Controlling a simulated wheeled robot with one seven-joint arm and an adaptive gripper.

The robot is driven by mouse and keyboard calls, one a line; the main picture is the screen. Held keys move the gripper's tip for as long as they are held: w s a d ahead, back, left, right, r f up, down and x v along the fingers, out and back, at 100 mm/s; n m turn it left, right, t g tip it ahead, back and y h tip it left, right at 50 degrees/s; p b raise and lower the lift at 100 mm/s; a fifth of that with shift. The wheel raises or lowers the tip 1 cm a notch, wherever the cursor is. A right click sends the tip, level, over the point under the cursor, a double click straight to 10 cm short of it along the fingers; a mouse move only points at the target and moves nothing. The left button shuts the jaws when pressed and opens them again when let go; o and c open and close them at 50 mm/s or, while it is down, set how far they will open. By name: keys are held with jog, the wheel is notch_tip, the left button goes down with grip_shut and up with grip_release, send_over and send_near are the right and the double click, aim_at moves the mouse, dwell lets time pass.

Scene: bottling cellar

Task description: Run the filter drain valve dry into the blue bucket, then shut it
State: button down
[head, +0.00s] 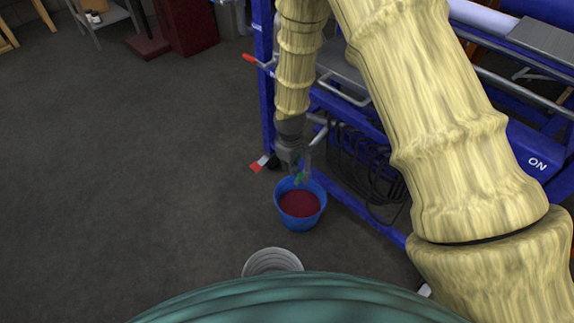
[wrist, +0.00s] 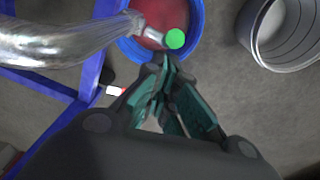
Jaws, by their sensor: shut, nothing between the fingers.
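The blue bucket (head: 301,226) stands on the floor beside the blue frame and holds dark red liquid (head: 299,203). It shows at the top of the wrist view (wrist: 193,18). A shiny metal pipe (wrist: 60,45) reaches from the left over the bucket. A green round knob (wrist: 175,39) on a short metal stem sits near the pipe's end, above the bucket. My gripper (wrist: 165,62) is shut and empty, its tips just below the knob in the picture; I cannot tell whether they touch. In the head view my gripper (head: 301,174) is over the bucket. No stream is discernible.
A pale ribbed bucket (head: 272,261) stands on the floor nearer me; it is at the right in the wrist view (wrist: 284,62). The blue frame (head: 345,198) with dark hoses (head: 362,165) lies right of the gripper.

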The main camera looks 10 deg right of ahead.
dwell(0.5)
jog(key=shift+s+d+t, duration=0.1)
jog(key=shift+s+t, duration=0.05)
jog(key=shift+t, duration=0.25)
jog(key=shift+s+d+r+t+y+p, duration=0.1)
jog(key=shift+s+d+t+y+p, duration=0.15)
jog(key=shift+t+y+p, duration=0.45)
dwell(0.4)
